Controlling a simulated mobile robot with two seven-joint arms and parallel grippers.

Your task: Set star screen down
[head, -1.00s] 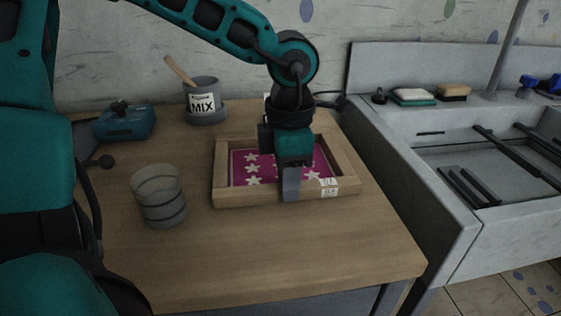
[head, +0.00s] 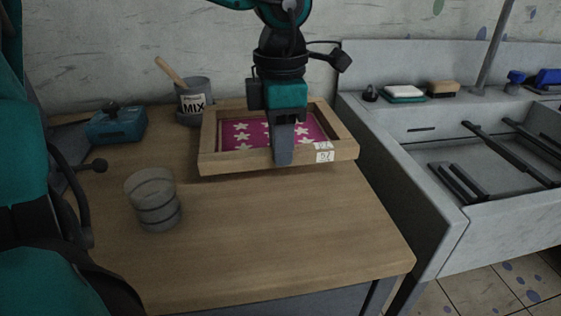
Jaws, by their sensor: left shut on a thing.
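The star screen (head: 234,162) is a wooden frame around a magenta panel with white stars, with a white label at its front right. It is over the back right part of the wooden table (head: 262,240). My left gripper (head: 283,158) points down at the middle of the frame's front bar and is shut on it. The frame appears raised above the table, with a dark shadow under its front edge. The gripper and wrist hide part of the stars. My right gripper is not in view.
A MIX tub (head: 194,103) with a wooden stick stands close behind the screen's left side. A teal device (head: 116,124) is at the back left, a clear ribbed cup (head: 153,199) at front left. The sink (head: 440,150) adjoins on the right. The table's front is clear.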

